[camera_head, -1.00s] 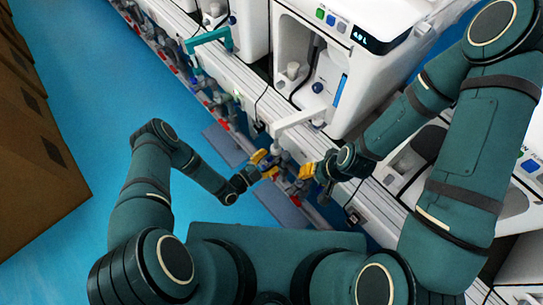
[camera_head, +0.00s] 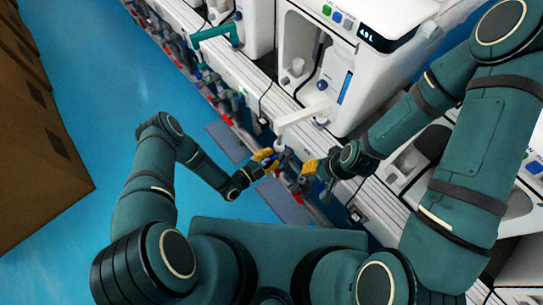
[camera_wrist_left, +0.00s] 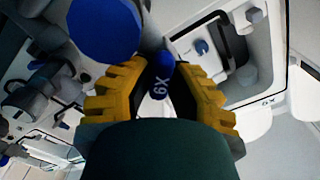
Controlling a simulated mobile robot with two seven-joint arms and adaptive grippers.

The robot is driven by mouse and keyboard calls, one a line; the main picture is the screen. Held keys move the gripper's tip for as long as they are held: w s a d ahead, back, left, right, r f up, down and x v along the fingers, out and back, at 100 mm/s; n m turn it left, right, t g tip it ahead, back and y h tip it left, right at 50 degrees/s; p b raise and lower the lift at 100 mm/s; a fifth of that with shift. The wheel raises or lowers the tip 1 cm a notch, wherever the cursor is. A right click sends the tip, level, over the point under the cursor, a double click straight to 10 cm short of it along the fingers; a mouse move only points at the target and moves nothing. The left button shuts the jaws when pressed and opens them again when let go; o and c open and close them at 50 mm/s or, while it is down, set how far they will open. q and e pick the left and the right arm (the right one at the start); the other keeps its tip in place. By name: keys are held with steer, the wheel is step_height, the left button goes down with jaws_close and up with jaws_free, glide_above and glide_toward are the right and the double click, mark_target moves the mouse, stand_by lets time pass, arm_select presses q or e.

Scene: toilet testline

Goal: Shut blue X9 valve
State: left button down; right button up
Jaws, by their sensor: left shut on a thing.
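The blue X9 valve handle (camera_wrist_left: 161,76) sits between the yellow finger pads of my left gripper (camera_wrist_left: 160,92) in the left wrist view. Its white marking appears upside down. The left gripper (camera_head: 267,160) is shut on this handle, and a bit of blue shows by its fingers in the head view. The valve body below is mostly hidden by the gripper. My right gripper (camera_head: 312,168), with yellow pads, is a little to the right of the left one, apart from it. Its jaw gap is too small to judge.
A white test machine (camera_head: 350,70) stands just behind the valve, with a white arm-like spout (camera_head: 300,115) close above my left gripper. A row of pipes and valves (camera_head: 225,105) runs along the bench edge. Brown boxes (camera_head: 40,130) stand left; blue floor lies between.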

mark_target(279, 139)
arm_select(q)
steer(key=c, duration=0.9)
jaws_free()
step_height(279, 139, up, 10)
steer(key=shift+r, duration=0.1)
